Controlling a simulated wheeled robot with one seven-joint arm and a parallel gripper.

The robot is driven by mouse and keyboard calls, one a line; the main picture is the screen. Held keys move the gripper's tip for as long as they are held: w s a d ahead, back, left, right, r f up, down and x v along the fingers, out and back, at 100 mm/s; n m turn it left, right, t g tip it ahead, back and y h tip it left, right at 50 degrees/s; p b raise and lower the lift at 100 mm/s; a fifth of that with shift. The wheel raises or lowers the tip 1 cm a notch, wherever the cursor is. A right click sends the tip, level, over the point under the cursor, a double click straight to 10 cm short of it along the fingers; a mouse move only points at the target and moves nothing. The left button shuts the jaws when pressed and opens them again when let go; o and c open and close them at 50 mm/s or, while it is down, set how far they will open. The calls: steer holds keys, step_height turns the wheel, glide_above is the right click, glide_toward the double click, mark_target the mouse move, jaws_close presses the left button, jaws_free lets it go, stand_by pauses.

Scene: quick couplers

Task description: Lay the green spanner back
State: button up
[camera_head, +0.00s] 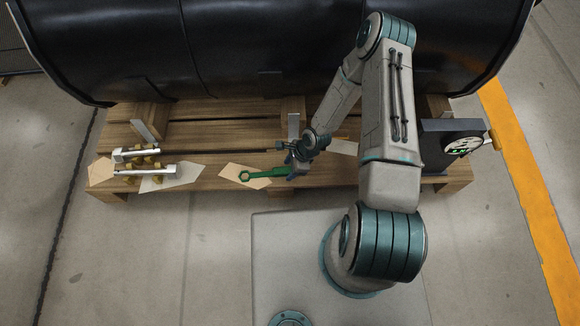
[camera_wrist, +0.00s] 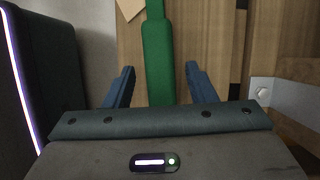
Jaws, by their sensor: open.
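The green spanner (camera_head: 262,174) lies on the front of the wooden pallet, its ring end to the left over a tan paper sheet (camera_head: 233,170). In the wrist view the spanner's green handle (camera_wrist: 158,55) runs up between my fingers. My gripper (camera_head: 291,168) is at the spanner's right end; in the wrist view its two blue fingers (camera_wrist: 159,80) stand apart on either side of the handle, with gaps on both sides. The handle's near end is hidden behind the gripper body.
The wooden pallet (camera_head: 215,144) carries a large black tank (camera_head: 230,45). Metal coupler bars with brass fittings (camera_head: 145,170) stand at the left over pale paper sheets. A dark box with a dial gauge (camera_head: 450,143) stands at the right. Grey floor lies in front.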

steer(key=shift+f, duration=0.1)
steer(key=d+r+n+h+p, duration=0.2)
steer(key=d+r+n, duration=0.15)
steer(key=r, duration=0.85)
steer(key=d+r+n+h+p, duration=0.1)
steer(key=d+r+n+p, duration=0.3)
steer(key=r, duration=0.8)
steer(key=d+r+n+h+b, duration=0.15)
steer(key=d+r, duration=0.35)
steer(key=r, duration=0.7)
steer(key=s+a+r+n+t+p, duration=0.1)
steer(key=s+r+n, duration=0.7)
steer(key=s+r, duration=0.4)
step_height(320, 180, up, 5)
steer(key=shift+r+n, duration=0.2)
steer(key=shift+n, duration=0.1)
steer(key=c, duration=0.3)
steer(key=shift+a, duration=0.15)
